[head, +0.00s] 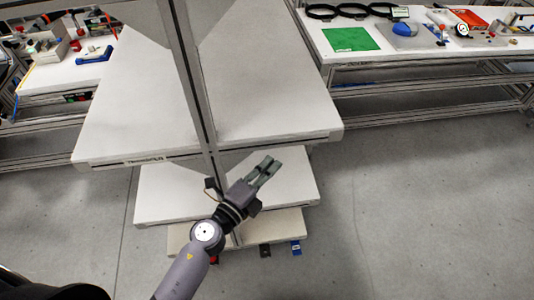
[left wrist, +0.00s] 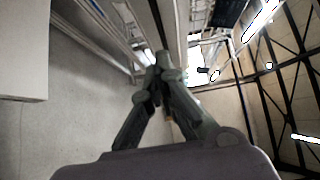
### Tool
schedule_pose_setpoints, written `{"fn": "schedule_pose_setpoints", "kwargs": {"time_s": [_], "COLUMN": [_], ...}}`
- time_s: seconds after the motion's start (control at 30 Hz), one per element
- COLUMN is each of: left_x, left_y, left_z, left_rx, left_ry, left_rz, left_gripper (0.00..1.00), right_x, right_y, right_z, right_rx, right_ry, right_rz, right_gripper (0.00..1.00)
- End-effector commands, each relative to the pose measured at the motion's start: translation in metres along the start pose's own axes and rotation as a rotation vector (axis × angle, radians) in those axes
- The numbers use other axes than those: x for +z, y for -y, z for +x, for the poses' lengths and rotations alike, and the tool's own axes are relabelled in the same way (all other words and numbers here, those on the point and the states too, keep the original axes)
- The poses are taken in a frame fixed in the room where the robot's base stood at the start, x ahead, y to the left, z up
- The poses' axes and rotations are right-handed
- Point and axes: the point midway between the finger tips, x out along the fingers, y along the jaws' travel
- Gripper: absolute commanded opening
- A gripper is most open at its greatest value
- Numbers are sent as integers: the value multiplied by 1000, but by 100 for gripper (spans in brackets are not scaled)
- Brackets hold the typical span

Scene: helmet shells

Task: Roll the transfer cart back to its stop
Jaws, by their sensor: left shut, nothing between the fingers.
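The transfer cart (head: 270,117) stands in the middle of the head view. It has white shelves at several levels and a grey upright post (head: 196,80) at its near side. Its top shelf edge carries dark lettering. My left gripper (head: 267,170) is in front of the cart's near side, just right of the post, at the height of the lower shelves. Its fingers are together and hold nothing. I cannot tell whether it touches the cart. The left wrist view shows the closed fingers (left wrist: 157,75) too. My right gripper is not in view.
A workbench (head: 345,62) at the right holds a green mat (head: 350,40), black rings and a blue shell (head: 404,29). Another bench (head: 50,77) at the left holds boxes and a blue tool (head: 95,54). The grey floor (head: 420,200) at the right is clear.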

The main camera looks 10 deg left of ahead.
Motion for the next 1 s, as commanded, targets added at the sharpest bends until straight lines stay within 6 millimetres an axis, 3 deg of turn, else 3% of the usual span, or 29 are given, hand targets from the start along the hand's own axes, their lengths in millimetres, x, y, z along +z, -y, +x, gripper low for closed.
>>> {"fn": "schedule_pose_setpoints", "kwargs": {"time_s": [0.2, 0.77, 1.0], "left_x": [18, 23, 39], "left_y": [-1, -1, 0], "left_z": [16, 20, 36], "left_rx": [1, 1, 0], "left_ry": [1, 1, 3], "left_rz": [1, 1, 5], "left_gripper": [0, 0, 0], "right_x": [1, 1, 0], "right_y": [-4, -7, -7], "right_z": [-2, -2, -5], "right_rx": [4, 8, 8], "right_ry": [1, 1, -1], "right_rz": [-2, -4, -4], "right_gripper": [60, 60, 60]}}
